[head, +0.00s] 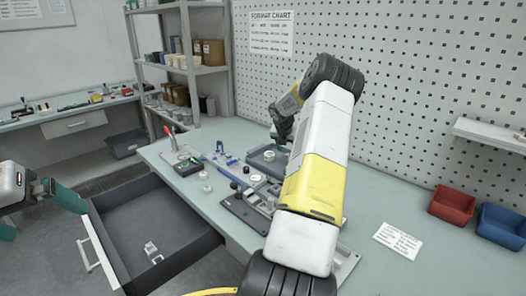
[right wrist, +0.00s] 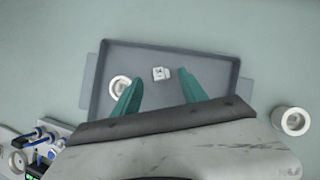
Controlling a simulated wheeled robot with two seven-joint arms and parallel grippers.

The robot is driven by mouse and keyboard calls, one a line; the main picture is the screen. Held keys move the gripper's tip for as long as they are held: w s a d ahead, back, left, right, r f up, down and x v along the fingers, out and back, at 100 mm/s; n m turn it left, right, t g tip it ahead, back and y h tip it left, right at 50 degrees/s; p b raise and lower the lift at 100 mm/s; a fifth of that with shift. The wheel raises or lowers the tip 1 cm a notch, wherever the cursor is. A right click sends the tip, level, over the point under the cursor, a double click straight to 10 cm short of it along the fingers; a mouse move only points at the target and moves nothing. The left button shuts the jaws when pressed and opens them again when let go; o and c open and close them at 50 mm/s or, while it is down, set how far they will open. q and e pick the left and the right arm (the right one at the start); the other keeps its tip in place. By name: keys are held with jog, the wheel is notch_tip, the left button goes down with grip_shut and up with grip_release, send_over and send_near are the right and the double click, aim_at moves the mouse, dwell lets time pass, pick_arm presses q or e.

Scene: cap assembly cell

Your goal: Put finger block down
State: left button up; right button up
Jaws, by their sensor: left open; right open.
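A small white block with a dark mark, which looks like the finger block (right wrist: 160,73), is over the floor of a grey tray (right wrist: 215,58) in the right wrist view. My right gripper (right wrist: 159,80) is open, its teal fingers apart on either side of the block, with gaps showing. I cannot tell the fingers' height above it. A white ring-shaped part (right wrist: 119,87) is in the tray beside the left finger. In the head view my arm hides part of the tray (head: 258,158). My left gripper (head: 44,216) is open and empty, left of the open drawer.
A similar pale block (head: 152,250) lies in the open drawer (head: 125,208). Fixtures (head: 245,208) and several round parts crowd the bench's middle. Red (head: 452,205) and blue (head: 501,226) bins stand at the right. Another round part (right wrist: 291,121) is outside the tray.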

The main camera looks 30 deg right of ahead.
jog(key=s+a+r+m+y, duration=0.1)
jog(key=s+a+r+m, duration=0.5)
jog(key=a+r, duration=0.6)
jog(key=s+a+r+m, duration=0.6)
jog(key=a+r, duration=0.4)
jog(key=a, duration=0.4)
jog(key=s+a+m+t+y, duration=0.1)
jog(key=s+a+m+y, duration=0.1)
jog(key=s+a+m, duration=0.4)
jog(key=s+a+m+t+y, duration=0.1)
jog(key=s+a+m+y, duration=0.2)
jog(key=s+a+m, duration=0.4)
jog(key=s+a, duration=0.4)
jog(key=s, duration=0.6)
jog(key=shift+s+a+r+y, duration=0.15)
jog(key=shift+s+r+y, duration=0.05)
jog(key=shift+y, duration=0.1)
